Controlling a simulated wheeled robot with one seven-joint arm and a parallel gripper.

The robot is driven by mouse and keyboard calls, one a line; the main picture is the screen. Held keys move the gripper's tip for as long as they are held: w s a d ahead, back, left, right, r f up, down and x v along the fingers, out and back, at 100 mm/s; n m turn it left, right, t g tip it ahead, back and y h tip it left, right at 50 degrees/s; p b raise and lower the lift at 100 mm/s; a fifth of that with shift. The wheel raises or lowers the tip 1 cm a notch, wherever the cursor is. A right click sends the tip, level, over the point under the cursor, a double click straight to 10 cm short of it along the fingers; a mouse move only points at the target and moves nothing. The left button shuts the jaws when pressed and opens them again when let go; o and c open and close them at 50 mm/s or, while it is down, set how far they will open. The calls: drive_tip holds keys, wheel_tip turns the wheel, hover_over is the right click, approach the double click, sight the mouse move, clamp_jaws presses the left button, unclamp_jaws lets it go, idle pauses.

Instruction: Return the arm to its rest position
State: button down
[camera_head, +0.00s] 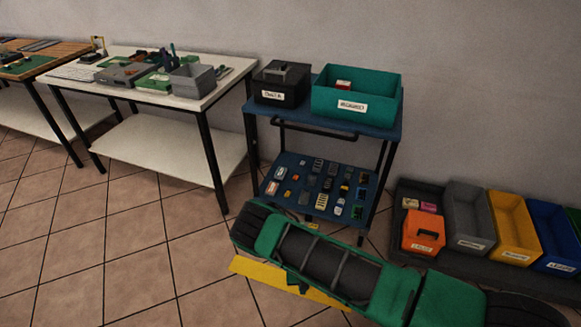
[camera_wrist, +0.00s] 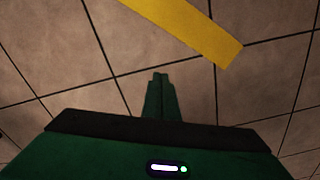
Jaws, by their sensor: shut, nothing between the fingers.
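My green and black arm lies across the lower right of the head view, in front of the blue cart. My gripper shows in the wrist view (camera_wrist: 160,76), its narrow green fingers together with nothing between them. It hangs over the tiled floor, apart from any object. The fingertips cannot be made out in the head view.
A blue cart (camera_head: 352,122) holds a black box (camera_head: 282,95), a green bin (camera_head: 385,105) and several small parts below. A white table (camera_head: 215,92) stands left. Grey (camera_head: 468,215), yellow (camera_head: 515,232) and blue bins line the right wall. Yellow floor marking (camera_wrist: 190,32) runs nearby. Left floor is clear.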

drive_tip(key=w+d+r+m, duration=0.1)
drive_tip(key=w+r+m, duration=0.6)
drive_tip(key=r, duration=0.6)
drive_tip(key=w+d+r+m, duration=0.2)
drive_tip(key=d+r+m, duration=0.35)
drive_tip(key=r, duration=0.55)
drive_tip(key=w+d+r+m, duration=0.1)
drive_tip(key=d+r+m, duration=0.4)
drive_tip(key=r, duration=0.5)
drive_tip(key=w+d+r+m, duration=0.25)
drive_tip(key=d+r, duration=0.45)
drive_tip(key=r, duration=0.4)
drive_tip(key=s+d+r+m, duration=0.5)
drive_tip(key=s+d+r, duration=0.1)
drive_tip(key=r, duration=0.2)
drive_tip(key=s+d+r+m, duration=0.6)
drive_tip(key=r, duration=0.3)
drive_tip(key=s+d+r+m, duration=0.1)
drive_tip(key=s+r+m, duration=0.2)
drive_tip(key=s, duration=0.4)
drive_tip(key=s+d+r+m, duration=0.2)
drive_tip(key=s+m, duration=0.3)
drive_tip(key=s, duration=0.3)
drive_tip(key=s+d+r+m, duration=0.2)
drive_tip(key=s+r+m, duration=0.1)
drive_tip(key=s, duration=0.5)
drive_tip(key=shift+s+r+m, duration=0.2)
drive_tip(key=shift+r+m, duration=0.2)
drive_tip(key=shift+m, duration=0.1)
